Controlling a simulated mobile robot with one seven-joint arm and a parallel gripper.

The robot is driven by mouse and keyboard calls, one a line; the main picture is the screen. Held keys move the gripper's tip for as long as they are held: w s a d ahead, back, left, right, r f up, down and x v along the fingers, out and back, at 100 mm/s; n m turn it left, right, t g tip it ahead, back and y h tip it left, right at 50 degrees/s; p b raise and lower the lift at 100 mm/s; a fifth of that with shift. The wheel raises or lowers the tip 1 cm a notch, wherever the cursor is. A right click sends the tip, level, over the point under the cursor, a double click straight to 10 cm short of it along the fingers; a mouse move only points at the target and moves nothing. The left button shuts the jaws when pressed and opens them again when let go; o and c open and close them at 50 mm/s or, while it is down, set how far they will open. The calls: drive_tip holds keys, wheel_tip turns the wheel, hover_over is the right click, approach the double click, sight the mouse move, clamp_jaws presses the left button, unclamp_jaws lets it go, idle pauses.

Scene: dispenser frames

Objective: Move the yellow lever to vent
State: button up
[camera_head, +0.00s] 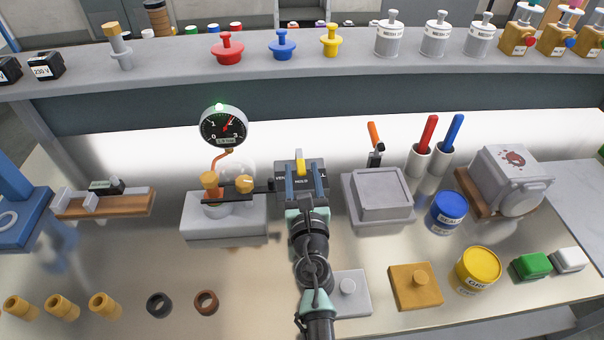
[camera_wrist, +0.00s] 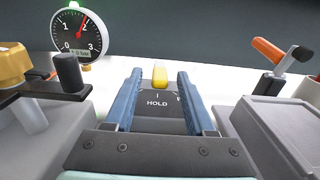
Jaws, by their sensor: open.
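The yellow lever (camera_head: 299,160) stands up at the far side of a dark control block (camera_head: 320,165), near its middle. In the wrist view the yellow lever (camera_wrist: 160,75) is in line with the HOLD mark on the dark plate (camera_wrist: 157,101). The labels on either side are mostly hidden by my fingers, so I cannot read VENT. My gripper (camera_head: 303,182) is over the block, with blue fingers apart. In the wrist view my gripper (camera_wrist: 159,85) frames the lever between its fingertips, with visible gaps on both sides.
A round gauge (camera_head: 223,127) with a green light stands left, above a grey base (camera_head: 226,221) with brass fittings. A black handle (camera_wrist: 70,73) is close on my left. A grey box (camera_head: 378,200) and an orange-handled lever (camera_head: 375,137) stand right.

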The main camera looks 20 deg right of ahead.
clamp_jaws()
idle(1.4)
